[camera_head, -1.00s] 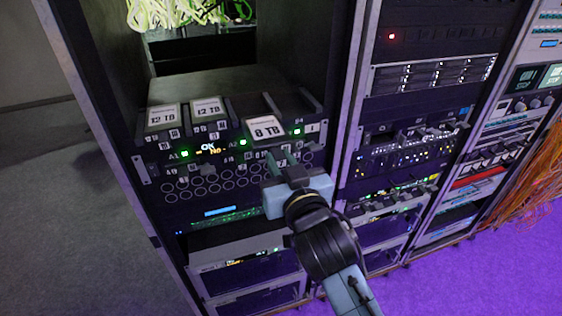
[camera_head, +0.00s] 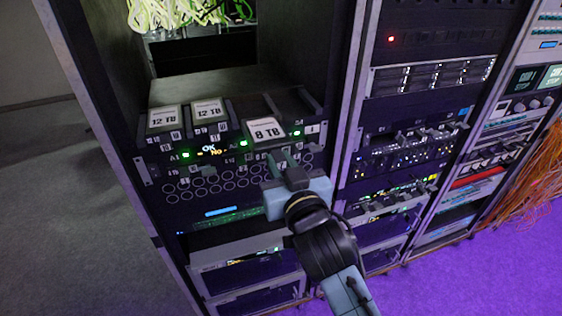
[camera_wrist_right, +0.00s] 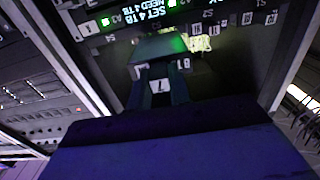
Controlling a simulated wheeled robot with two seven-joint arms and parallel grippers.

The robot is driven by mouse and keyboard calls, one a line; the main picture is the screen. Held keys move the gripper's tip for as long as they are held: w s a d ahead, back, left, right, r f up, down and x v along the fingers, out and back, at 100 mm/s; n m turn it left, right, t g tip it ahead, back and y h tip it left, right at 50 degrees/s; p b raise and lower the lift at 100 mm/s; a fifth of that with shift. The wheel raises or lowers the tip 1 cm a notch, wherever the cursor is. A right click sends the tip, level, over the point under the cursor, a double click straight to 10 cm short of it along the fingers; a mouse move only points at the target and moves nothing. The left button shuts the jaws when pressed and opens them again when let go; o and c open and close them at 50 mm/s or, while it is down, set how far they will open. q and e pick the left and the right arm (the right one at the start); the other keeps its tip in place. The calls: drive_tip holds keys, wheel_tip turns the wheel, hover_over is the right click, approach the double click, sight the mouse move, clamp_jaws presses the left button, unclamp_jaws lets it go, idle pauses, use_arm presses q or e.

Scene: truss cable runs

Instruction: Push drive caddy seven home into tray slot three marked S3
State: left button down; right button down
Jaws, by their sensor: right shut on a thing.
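The held drive caddy, labelled 8 TB (camera_head: 265,131), lies in the third position from the left of the drive tray (camera_head: 148,170), its front toward me. Its front shows a 7 in the right wrist view (camera_wrist_right: 160,86). My right gripper (camera_head: 284,162) is shut on the caddy's front; its fingers show on either side of the 7. I cannot tell how far the caddy is in. The S3 mark cannot be read clearly in the head view. My left gripper is not in view.
Two caddies labelled 12 TB (camera_head: 164,117) (camera_head: 207,111) sit in the tray to the left. The position to the right (camera_head: 292,104) looks empty. Green lights and a small display (camera_head: 210,150) show on the tray front. Rack posts (camera_head: 352,100) stand close at the right.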

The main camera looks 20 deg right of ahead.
sight(271, 146)
drive_tip(key=shift+w+r, duration=0.1)
drive_tip(key=shift+w, duration=0.1)
drive_tip(key=shift+w, duration=1.15)
drive_tip(key=shift+w, duration=0.2)
drive_tip(key=shift+p, duration=0.35)
drive_tip(key=shift+w, duration=0.2)
drive_tip(key=shift+w+a, duration=0.1)
drive_tip(key=shift+w, duration=1.2)
